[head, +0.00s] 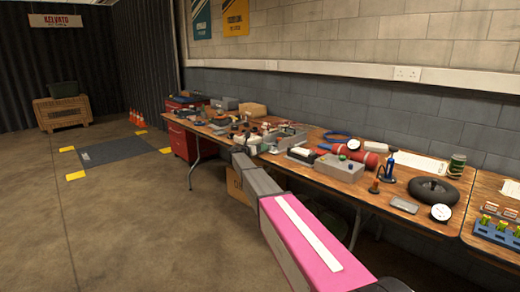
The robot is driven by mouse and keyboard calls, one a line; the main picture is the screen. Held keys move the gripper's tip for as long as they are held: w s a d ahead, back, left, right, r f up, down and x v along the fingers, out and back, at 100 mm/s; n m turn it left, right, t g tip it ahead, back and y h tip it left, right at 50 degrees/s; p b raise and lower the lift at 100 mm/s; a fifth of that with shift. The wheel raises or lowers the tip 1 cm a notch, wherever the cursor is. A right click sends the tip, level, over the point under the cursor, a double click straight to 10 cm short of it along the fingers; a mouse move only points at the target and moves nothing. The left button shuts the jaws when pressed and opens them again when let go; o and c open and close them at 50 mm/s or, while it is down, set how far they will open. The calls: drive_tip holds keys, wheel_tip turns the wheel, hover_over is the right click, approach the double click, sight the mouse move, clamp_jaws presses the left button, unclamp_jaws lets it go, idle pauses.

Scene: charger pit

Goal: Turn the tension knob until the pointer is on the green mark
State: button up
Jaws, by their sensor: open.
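A grey box (338,170) with small coloured parts on top stands near the front edge of the workbench (320,188), right of my arm. I cannot tell at this size whether it carries the tension knob. The knob, its pointer and the green mark are too small to make out. My gripper (235,152) is at the far end of my pink and grey arm, by the bench's front edge, left of the grey box. It is small and dark here, its fingers are hard to make out, and I see nothing held in it.
A red cylinder (370,159), a black tyre (433,190), a dial gauge (441,212) and a green can (456,164) stand on the right of the bench. Several small parts crowd its far end. A red drawer cabinet (183,142) stands below.

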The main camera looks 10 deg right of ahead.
drive_tip(key=c, duration=0.9)
drive_tip(key=shift+m, duration=0.4)
